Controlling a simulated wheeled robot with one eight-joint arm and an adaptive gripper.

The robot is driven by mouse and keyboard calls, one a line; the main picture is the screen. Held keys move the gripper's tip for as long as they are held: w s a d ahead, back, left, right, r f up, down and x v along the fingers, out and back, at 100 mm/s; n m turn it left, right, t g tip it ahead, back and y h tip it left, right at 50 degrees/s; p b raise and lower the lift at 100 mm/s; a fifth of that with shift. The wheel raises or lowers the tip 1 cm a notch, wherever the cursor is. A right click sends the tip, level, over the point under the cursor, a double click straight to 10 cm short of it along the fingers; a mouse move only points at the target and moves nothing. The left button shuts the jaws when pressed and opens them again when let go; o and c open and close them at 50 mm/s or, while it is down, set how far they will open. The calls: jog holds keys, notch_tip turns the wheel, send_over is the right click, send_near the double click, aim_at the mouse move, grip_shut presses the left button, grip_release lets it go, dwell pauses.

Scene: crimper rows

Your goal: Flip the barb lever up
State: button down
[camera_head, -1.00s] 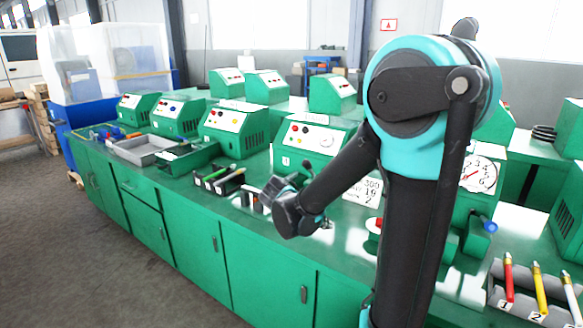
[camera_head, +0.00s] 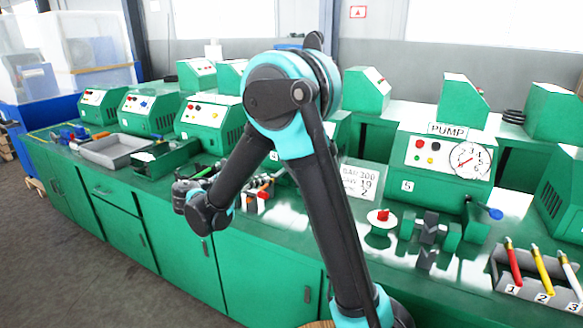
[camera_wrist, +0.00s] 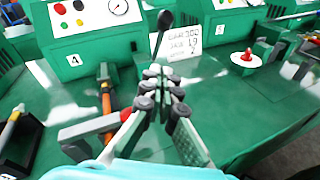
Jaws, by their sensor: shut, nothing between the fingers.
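In the wrist view a lever with a dark knob (camera_wrist: 164,20) rises beyond my gripper (camera_wrist: 165,73), between the number 4 box and the white card. No label marks it as the barb lever. My gripper's fingers are together and empty, and they hide the area around the lever's foot. I cannot tell whether they touch it. A second lever with a blue end (camera_head: 495,213) sticks out at the number 5 station.
The green bench (camera_head: 255,255) carries a red-topped knob (camera_head: 381,217), dark blocks (camera_head: 429,228) and a white card (camera_head: 358,181). A grey rack with numbered pens (camera_head: 520,275) stands at the right. In the wrist view an orange-and-black tool (camera_wrist: 106,95) lies left of my gripper.

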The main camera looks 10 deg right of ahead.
jog(key=r+x, duration=0.2)
jog(key=x, duration=1.1)
jog(key=shift+s+d+r, duration=0.2)
jog(key=shift+d+r, duration=0.15)
jog(key=shift+d, duration=0.05)
jog(key=shift+r, duration=0.1)
jog(key=w+d+r+g+y, duration=0.2)
jog(key=w+d+r, duration=0.2)
jog(key=w, duration=0.2)
jog(key=w+d+r+n+g+y, duration=0.1)
jog(key=w+d+r+g+y, duration=0.2)
jog(key=w+d, duration=0.2)
jog(key=shift+w+r+n, duration=0.3)
jog(key=shift+w+r, duration=0.1)
jog(key=shift+w, duration=0.25)
jog(key=shift+w, duration=0.1)
